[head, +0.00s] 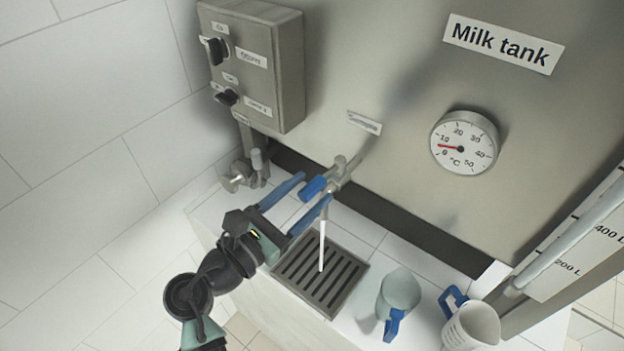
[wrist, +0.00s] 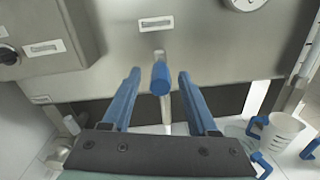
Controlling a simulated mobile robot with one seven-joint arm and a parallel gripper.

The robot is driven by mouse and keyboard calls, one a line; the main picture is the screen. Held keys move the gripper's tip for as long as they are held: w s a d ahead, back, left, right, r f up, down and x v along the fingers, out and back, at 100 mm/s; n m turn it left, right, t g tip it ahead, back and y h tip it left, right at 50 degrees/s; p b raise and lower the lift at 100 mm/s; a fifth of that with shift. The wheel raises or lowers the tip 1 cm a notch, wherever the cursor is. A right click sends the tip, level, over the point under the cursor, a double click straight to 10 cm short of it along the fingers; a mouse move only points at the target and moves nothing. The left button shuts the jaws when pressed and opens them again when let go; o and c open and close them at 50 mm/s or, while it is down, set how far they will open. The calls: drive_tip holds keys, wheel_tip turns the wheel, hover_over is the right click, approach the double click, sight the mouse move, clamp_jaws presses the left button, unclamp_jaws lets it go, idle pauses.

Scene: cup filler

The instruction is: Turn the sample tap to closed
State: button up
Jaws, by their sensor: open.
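The sample tap (head: 341,172) sticks out of the steel milk tank wall, with a blue lever handle (head: 313,188). A thin white stream (head: 322,243) runs from its spout down to the drain grate (head: 302,292). My gripper (head: 314,189) is open, with one blue finger on each side of the handle. In the wrist view the handle (wrist: 160,79) shows end-on between the fingertips (wrist: 159,75), with a gap visible on both sides. The handle points out from the tank toward my gripper. Part of the spout is hidden behind the handle in the wrist view.
A clear jug (head: 401,289) and a measuring jug (head: 474,324), both with blue handles, stand right of the grate. A switch box (head: 283,75) is on the wall at upper left. A metal valve (head: 238,178) sits below it. A dial gauge (head: 465,143) is on the tank.

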drive_tip(key=shift+x, duration=0.9)
clamp_jaws()
idle(0.8)
